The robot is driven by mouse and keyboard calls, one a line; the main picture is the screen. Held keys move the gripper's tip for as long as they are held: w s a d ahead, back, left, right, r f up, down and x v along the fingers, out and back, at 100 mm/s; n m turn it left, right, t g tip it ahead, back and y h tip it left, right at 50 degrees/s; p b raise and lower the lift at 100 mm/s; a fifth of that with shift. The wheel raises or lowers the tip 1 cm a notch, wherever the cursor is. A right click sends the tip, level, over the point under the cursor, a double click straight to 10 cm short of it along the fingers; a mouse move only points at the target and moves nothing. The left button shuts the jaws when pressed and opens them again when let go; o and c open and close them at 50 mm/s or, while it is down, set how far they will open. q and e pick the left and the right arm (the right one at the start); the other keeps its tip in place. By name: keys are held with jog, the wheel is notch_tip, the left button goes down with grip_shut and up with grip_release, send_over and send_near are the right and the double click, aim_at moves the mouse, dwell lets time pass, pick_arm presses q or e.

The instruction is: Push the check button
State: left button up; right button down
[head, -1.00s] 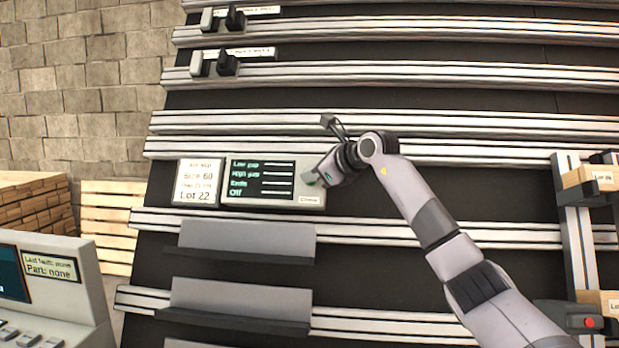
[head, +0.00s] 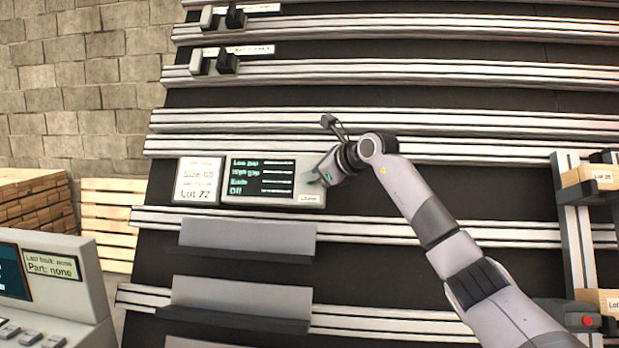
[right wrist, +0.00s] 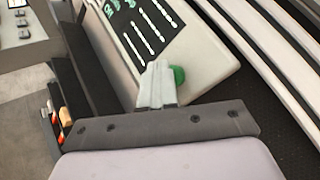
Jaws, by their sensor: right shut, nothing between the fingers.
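The check panel (head: 262,203) is a light grey box with a dark screen, mounted on the sloped rack. A small label sits at its lower right corner. In the right wrist view the green check button (right wrist: 179,75) stands at the end of the panel (right wrist: 205,75), partly hidden behind my fingers. My right gripper (head: 316,179) is shut and empty, with its fingertips at the panel's right end. In the right wrist view the gripper (right wrist: 158,80) is right beside the button; I cannot tell whether it touches. My left gripper is not in view.
A white lot card (head: 198,181) sits left of the panel. Metal rails (head: 400,121) cross the dark rack above and below. Grey plates (head: 245,238) lie below. A console (head: 55,265) stands at lower left, and boxes (head: 590,175) sit at the right.

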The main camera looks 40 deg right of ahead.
jog(key=shift+w+d+f, duration=0.1)
jog(key=shift+d, duration=0.05)
dwell(0.3)
jog(key=shift+s+a+r, duration=0.4)
jog(key=shift+s+a, duration=0.1)
jog(key=shift+a, duration=0.15)
jog(key=s+a+r, duration=0.2)
jog(key=a, duration=0.1)
jog(key=shift+s+a+r, duration=0.2)
jog(key=shift+s+a, duration=0.05)
jog(key=shift+s, duration=0.15)
dwell(0.9)
